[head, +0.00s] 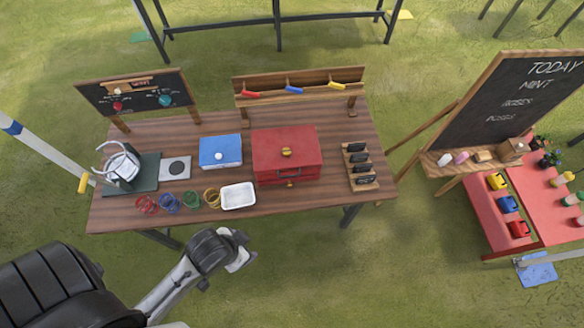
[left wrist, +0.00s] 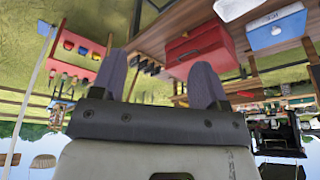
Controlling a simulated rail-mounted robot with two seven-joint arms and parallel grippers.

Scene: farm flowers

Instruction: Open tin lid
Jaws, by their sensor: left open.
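A blue tin (head: 220,151) with a white knob on its lid stands on the wooden table, its lid down. To its right is a larger red box (head: 287,155) with a gold knob on top and a front handle, also closed. My left gripper (head: 240,258) is in front of the table's near edge, apart from both boxes. In the left wrist view its two fingers (left wrist: 160,82) are spread with nothing between them. That view is upside down and shows the red box (left wrist: 200,50) and the blue tin (left wrist: 276,26) beyond the fingers. My right gripper is not in view.
A white tray (head: 239,196) and several coloured rings (head: 190,200) lie along the table's near edge. A scale-like stand (head: 122,165) is at left, a dark label rack (head: 360,167) at right. Small chalkboard (head: 138,92) and wooden rack (head: 300,85) stand at the back.

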